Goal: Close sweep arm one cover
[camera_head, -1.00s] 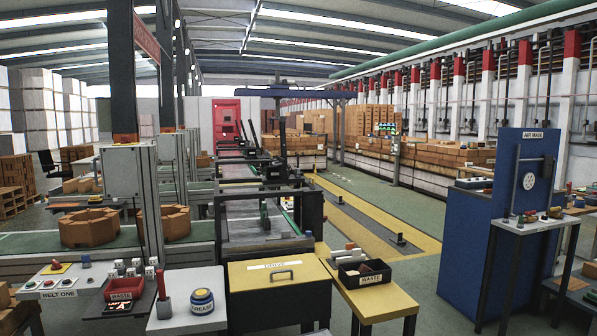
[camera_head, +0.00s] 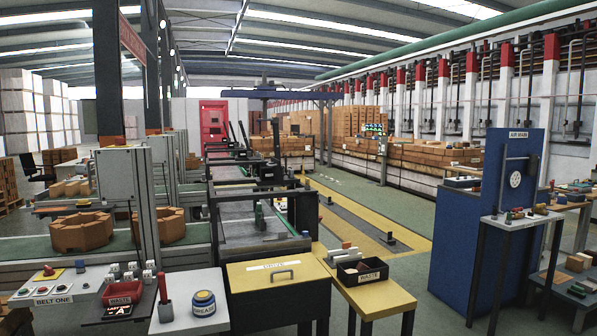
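No part labelled as sweep arm one or its cover can be made out. A black box with a flat yellow lid (camera_head: 277,274) stands at the front centre. Several dark raised levers (camera_head: 241,134) stand along the line farther back. My gripper is not in view.
A panel labelled BELT ONE (camera_head: 62,291) and a red WASTE bin (camera_head: 122,293) are at front left. A blue GREASE pot (camera_head: 204,303) stands nearby. A yellow table (camera_head: 372,303) holds a black WASTE bin (camera_head: 362,271). A blue AIR MAIN cabinet (camera_head: 465,250) is right. Green floor (camera_head: 415,262) lies between.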

